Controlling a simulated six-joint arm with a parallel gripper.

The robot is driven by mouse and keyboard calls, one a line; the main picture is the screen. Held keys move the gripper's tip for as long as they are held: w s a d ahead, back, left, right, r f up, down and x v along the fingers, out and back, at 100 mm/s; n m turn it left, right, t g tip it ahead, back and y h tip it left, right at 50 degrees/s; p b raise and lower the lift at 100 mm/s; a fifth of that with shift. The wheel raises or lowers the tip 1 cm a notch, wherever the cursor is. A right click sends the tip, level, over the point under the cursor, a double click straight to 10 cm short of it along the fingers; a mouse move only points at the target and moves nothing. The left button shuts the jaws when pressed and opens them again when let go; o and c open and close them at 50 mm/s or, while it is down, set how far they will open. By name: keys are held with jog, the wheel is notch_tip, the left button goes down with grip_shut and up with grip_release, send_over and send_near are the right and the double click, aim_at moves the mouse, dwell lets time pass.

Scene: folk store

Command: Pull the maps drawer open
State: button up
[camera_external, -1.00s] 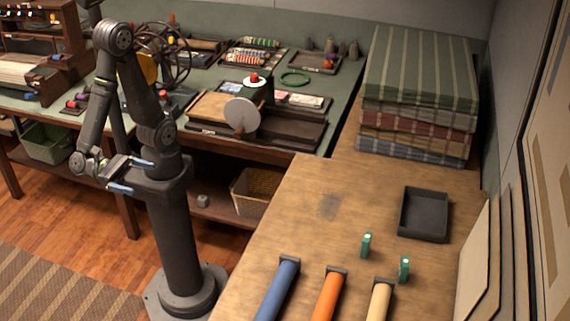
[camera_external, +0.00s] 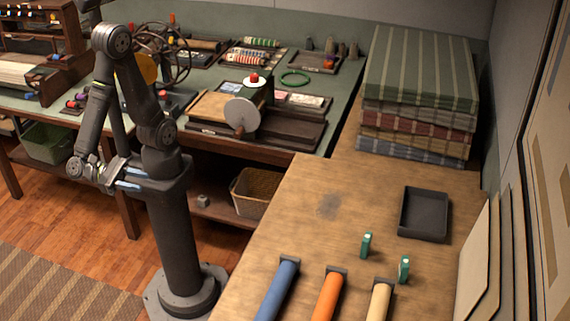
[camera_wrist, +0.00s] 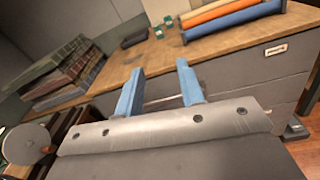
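A cabinet with grey drawers shows below the wooden top in the wrist view. A drawer front (camera_wrist: 262,72) with a small pale label (camera_wrist: 276,50) is right of my fingers; its writing is too small to read, so I cannot tell whether it is the maps drawer. A thin pale bar, perhaps a handle (camera_wrist: 163,101), shows between the fingers, apparently beyond them. The drawer fronts are hidden in the external view. My gripper (camera_external: 133,179) is beside my column, well away from the wooden top; its blue fingers stand apart and empty in the wrist view (camera_wrist: 160,66).
The wooden top (camera_external: 300,225) holds blue, orange and cream rolls, two small green items, a black tray (camera_external: 424,213) and stacked fabrics (camera_external: 420,70). A green-topped bench (camera_external: 345,95) with a round-disc device stands behind. Open floor lies at the lower left.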

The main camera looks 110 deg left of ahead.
jog(key=w+d+f+m+g+y, duration=0.1)
jog(key=w+f+m+g+y, duration=0.2)
jog(key=w+f, duration=0.5)
jog(key=w+f+m+g+y, duration=0.1)
jog(key=w+f+m+y, duration=0.25)
jog(key=f, duration=0.75)
jog(key=w+d+f+m+g+y, duration=0.1)
jog(key=w+f+m+g+y, duration=0.25)
jog(key=f, duration=0.65)
jog(key=shift+t, duration=0.65)
jog(key=x, duration=1.2)
jog(key=r+x, duration=0.1)
jog(key=x, duration=0.5)
jog(key=shift+w, duration=0.4)
jog(key=shift+c, duration=0.4)
grip_shut()
